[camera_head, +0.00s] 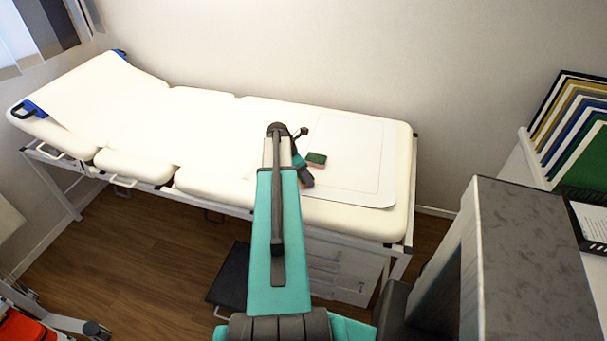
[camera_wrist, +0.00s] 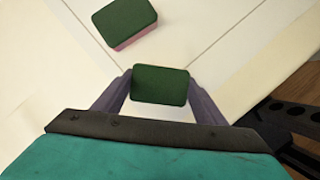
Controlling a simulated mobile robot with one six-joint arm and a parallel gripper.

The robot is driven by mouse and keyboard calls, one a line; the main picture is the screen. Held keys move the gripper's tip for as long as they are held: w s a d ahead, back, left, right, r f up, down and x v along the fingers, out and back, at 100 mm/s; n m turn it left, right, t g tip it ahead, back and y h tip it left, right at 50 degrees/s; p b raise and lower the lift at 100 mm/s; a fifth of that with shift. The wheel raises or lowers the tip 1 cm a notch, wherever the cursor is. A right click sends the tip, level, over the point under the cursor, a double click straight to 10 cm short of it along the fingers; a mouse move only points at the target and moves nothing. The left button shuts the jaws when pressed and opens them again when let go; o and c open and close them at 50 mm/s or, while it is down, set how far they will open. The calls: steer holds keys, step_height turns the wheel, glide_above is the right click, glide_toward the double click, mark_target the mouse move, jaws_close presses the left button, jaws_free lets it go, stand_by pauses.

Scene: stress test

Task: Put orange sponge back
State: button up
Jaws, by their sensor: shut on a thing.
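My gripper (camera_wrist: 160,77) is shut on a sponge (camera_wrist: 160,86) in the wrist view. Only the dark green top of this held sponge shows; its side colour is hidden, so I cannot tell whether it is orange. A second sponge (camera_wrist: 125,22), with a dark green top and a pink side, lies ahead and to the left on the white mat (camera_wrist: 195,25). In the head view the second sponge (camera_head: 316,159) is just right of my gripper (camera_head: 305,178). I cannot tell whether the held sponge touches the mat.
The mat lies at the right end of a cream examination couch (camera_head: 215,112). The mat is bare to the right of the second sponge. A wall runs behind the couch. A grey cabinet (camera_head: 525,250) and a rack of coloured folders (camera_head: 575,125) stand at the right.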

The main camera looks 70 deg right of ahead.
steer(key=o, duration=1)
steer(key=shift+o, duration=0.2)
steer(key=b+v, duration=0.2)
steer(key=v, duration=1)
